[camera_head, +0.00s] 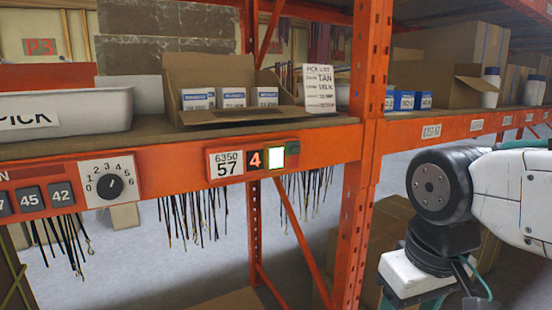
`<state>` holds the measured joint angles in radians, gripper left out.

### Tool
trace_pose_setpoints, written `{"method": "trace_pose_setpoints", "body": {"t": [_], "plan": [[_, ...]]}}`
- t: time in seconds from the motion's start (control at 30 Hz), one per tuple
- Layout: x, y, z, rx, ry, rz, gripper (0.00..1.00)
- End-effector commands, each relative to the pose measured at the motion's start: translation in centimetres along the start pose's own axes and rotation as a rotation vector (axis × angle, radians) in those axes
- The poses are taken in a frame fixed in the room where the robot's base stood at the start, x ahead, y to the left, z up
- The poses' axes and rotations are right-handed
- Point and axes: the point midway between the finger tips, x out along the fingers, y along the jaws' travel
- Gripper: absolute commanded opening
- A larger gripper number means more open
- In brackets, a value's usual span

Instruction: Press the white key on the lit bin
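A label panel (226,163) reading 6350 57 is on the orange shelf beam. Beside it is a small display (256,161) lit with an orange-red 4. To the right of the display is a bright white key (277,158), with a smaller dark key (292,148) at its right. Above them on the shelf stands an open cardboard bin (200,72) holding several small white and blue boxes (232,97). My arm is at the right, well apart from the white key. The fingers of my gripper are not visible.
A dial (112,184) marked 0 to 6 and number plates (61,195) sit on the beam at left. A white PICK tray (66,110) and a pick list card (319,88) stand on the shelf. An orange upright (362,140) stands between the key and my arm.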

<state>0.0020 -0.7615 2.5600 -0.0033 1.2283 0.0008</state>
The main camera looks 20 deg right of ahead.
Motion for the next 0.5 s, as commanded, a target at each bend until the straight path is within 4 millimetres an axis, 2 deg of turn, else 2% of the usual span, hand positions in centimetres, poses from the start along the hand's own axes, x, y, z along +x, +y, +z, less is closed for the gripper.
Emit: {"method": "trace_pose_setpoints", "body": {"t": [0.03, 0.2, 0.5], "plan": [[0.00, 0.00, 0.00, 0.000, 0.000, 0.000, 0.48], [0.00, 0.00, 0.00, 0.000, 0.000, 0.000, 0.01], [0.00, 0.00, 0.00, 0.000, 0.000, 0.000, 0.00]]}}
